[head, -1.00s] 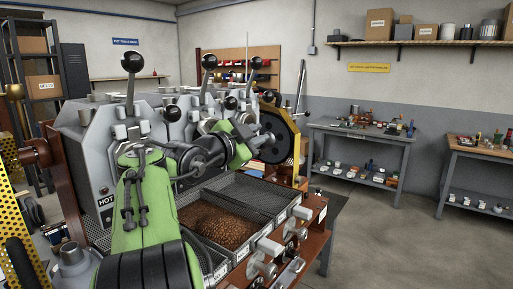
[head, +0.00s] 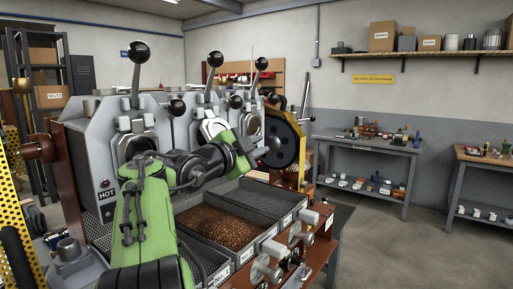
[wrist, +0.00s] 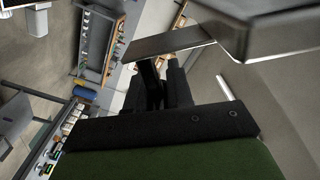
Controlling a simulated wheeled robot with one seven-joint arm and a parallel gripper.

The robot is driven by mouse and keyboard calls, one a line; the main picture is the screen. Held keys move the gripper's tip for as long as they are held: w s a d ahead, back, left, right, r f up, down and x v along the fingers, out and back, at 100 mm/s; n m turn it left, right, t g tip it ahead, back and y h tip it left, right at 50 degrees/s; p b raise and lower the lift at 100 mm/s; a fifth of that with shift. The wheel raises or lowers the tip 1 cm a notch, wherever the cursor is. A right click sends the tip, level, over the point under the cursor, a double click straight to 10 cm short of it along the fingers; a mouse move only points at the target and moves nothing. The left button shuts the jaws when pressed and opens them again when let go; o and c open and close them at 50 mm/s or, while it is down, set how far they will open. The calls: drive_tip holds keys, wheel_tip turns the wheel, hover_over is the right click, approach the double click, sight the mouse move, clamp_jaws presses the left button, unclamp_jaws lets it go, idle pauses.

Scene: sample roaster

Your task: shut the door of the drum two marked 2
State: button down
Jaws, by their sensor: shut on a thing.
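The roaster has several drums in a row. The middle drum front (head: 212,112), which I take to be drum two, is partly hidden by my arm; I cannot read its number. A light, round-topped plate, perhaps its door (head: 213,129), shows just above my wrist, and I cannot tell how far it stands open. My gripper (head: 264,149) points right, in front of the row. In the wrist view its dark fingers (wrist: 162,88) are close together at a grey metal bar (wrist: 165,43), which runs toward a larger grey block (wrist: 265,25). The grip itself is partly hidden.
The near drum (head: 135,143) stands left with a HOT label. Levers with black knobs rise above the drums. A black wheel (head: 286,138) with a yellow guard is close beyond my gripper. Mesh trays, one with beans (head: 216,226), lie below. Floor is clear at right.

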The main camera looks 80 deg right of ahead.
drive_tip(key=c, duration=1)
unclamp_jaws()
drive_tip(key=shift+w+a, duration=0.1)
drive_tip(key=b+v, duration=0.3)
drive_tip(key=v, duration=1.2)
drive_tip(key=shift+w+a+b, duration=0.15)
drive_tip(key=shift+a+b, duration=0.1)
drive_tip(key=shift+b, duration=0.1)
